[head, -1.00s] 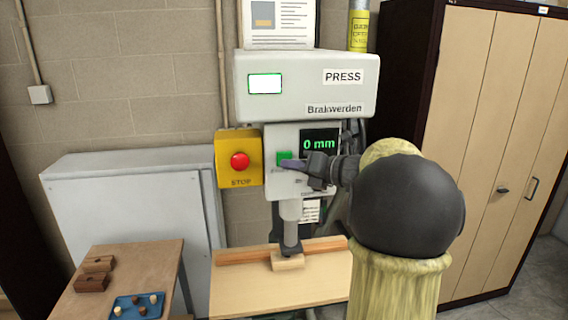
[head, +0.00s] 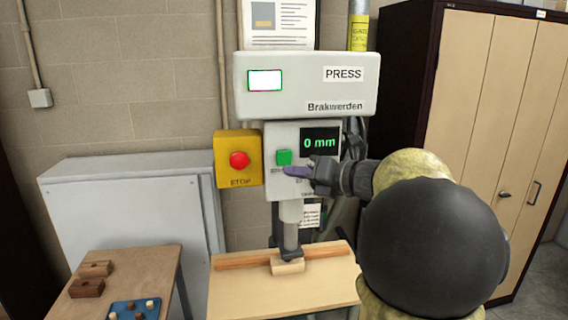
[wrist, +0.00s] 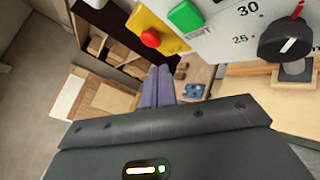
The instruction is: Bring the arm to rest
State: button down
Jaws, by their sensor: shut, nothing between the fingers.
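My gripper (head: 290,172) is in front of the press panel, just below the green button (head: 284,157). Its purple fingers (wrist: 160,86) are together with nothing between them in the wrist view. The press (head: 305,85) shows 0 mm on its display (head: 320,142). In the wrist view the green button (wrist: 185,16) is above and right of the fingertips, apart from them. My arm reaches in from the right and hides part of the press's right side.
A yellow stop box (head: 238,175) with a red button (head: 239,160) is left of the panel. The press ram (head: 291,235) stands over a wooden block (head: 288,267) on the press table (head: 240,290). A side table (head: 150,262) with blocks and a blue tray (head: 124,308) stands lower left. A cabinet (head: 510,120) stands right.

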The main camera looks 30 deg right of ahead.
dwell(0.6)
jog(key=w+a+f+m+t+h, duration=0.2)
jog(key=w+f+m+h, duration=0.35)
jog(key=m, duration=0.85)
jog(key=s+a+f+m+g+h, duration=0.3)
jog(key=f+m+g+h, duration=0.1)
jog(key=f+m, duration=0.55)
jog(key=s+a+f+m+g, duration=0.5)
jog(key=s+f, duration=0.3)
jog(key=s, duration=0.1)
jog(key=s+a+f+m+g+y, duration=0.1)
jog(key=s+a+f+m+g, duration=0.3)
jog(key=s+a+f+m, duration=0.2)
jog(key=s+f, duration=0.2)
jog(key=s, duration=0.2)
jog(key=shift+f+g, duration=0.15)
jog(key=shift+g, duration=0.25)
